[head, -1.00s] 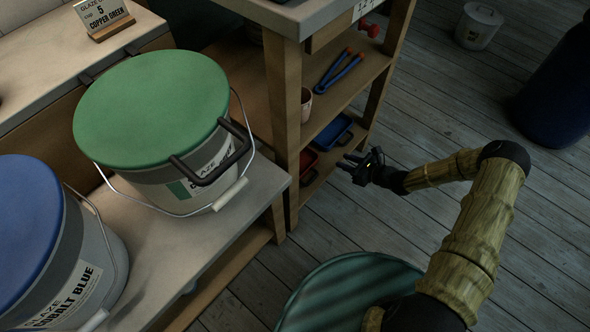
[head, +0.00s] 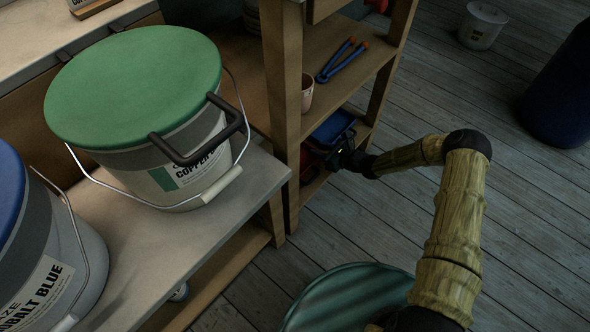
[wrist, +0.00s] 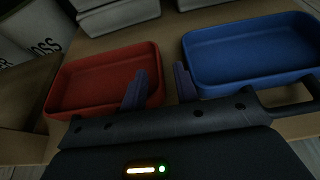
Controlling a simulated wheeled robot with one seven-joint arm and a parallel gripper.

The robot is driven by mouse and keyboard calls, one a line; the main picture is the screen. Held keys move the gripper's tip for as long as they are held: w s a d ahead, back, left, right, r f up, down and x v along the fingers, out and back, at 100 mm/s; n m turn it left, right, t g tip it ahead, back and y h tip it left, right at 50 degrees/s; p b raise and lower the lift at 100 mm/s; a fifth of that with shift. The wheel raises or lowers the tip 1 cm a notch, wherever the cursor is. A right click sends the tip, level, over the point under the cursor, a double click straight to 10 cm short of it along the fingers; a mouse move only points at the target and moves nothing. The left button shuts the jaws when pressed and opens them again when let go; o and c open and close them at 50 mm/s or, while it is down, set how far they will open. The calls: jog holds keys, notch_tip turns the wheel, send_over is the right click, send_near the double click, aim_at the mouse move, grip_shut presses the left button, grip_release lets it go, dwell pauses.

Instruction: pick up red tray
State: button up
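The red tray (wrist: 104,82) lies on a low shelf at the left of the wrist view. In the head view only a little of the red tray (head: 308,162) shows, beside a shelf post and my gripper. My gripper (wrist: 158,84) has its two fingers apart, with a gap between them and nothing held. The left finger overlaps the red tray's right end in the wrist view; whether it touches is unclear. In the head view my gripper (head: 340,155) is at the lower shelf opening, its fingers mostly hidden.
A blue tray (wrist: 252,50) sits close to the right of the red one. Pale stacked blocks (wrist: 115,14) stand behind. The shelf above bears blue tongs (head: 342,62) and a pinkish cup (head: 306,93). A wooden post (head: 282,115) stands left of the opening.

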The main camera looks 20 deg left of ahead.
aim_at(310, 146)
jog(key=shift+b+x, duration=1)
jog(key=shift+b, duration=0.15)
jog(key=b+x, duration=0.2)
jog(key=shift+a+f, duration=0.15)
jog(key=shift+a, duration=0.15)
jog(key=shift+w+a, duration=0.2)
jog(key=shift+a, duration=0.1)
grip_shut()
